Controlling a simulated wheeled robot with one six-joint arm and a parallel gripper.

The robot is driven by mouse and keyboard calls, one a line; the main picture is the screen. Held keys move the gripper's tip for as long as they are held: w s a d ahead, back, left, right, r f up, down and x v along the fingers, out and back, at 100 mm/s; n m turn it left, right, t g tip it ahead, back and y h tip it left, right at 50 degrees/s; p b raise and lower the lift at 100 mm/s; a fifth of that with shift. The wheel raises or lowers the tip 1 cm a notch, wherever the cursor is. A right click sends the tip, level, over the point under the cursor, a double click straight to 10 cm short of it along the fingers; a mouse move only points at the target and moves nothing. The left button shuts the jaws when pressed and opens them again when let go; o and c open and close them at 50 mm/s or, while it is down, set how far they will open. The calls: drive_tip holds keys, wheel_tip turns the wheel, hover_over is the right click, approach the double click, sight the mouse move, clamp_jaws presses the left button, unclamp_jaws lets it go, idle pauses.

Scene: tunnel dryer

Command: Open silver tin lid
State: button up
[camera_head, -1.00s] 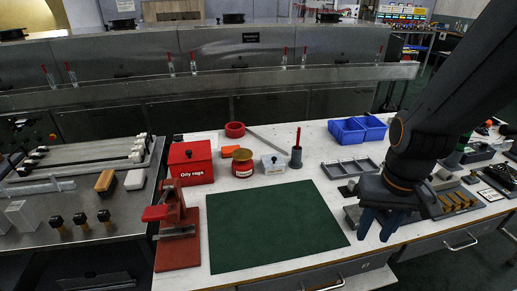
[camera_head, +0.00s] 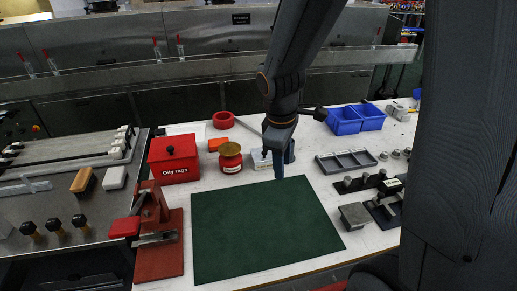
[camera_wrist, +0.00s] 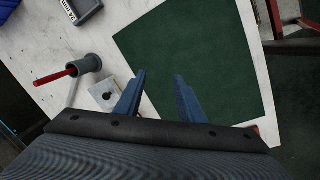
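The silver tin (camera_head: 260,160) is a small pale square box standing behind the green mat; my gripper partly hides it in the head view. In the wrist view the silver tin (camera_wrist: 106,97) shows its flat lid with a dark round knob on top. My gripper (camera_head: 281,172) points down over the back edge of the mat, just in front and right of the tin. In the wrist view my gripper (camera_wrist: 158,75) has its two blue fingers apart with nothing between them. The tin lies left of the left finger, outside the gap. The lid looks seated on the tin.
The red tin with a brass lid (camera_head: 231,163) and the red oily rags box (camera_head: 174,165) stand left of the silver tin. A grey cup with a red rod (camera_wrist: 88,64) is close by. The green mat (camera_head: 262,235) is bare. Blue bins (camera_head: 345,122) stand behind right.

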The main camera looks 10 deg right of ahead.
sight(263, 159)
drive_tip(key=w+a+f+n+t+h, duration=0.1)
drive_tip(key=w+n, duration=0.7)
drive_tip(key=w+a+f+n+t+h, duration=0.1)
drive_tip(key=w+a+n, duration=0.1)
drive_tip(key=w+n, duration=0.6)
drive_tip(key=shift+b+x, duration=0.3)
drive_tip(key=shift+x, duration=3.3)
drive_tip(key=shift+d, duration=0.15)
drive_tip(key=shift+r, duration=0.1)
clamp_jaws()
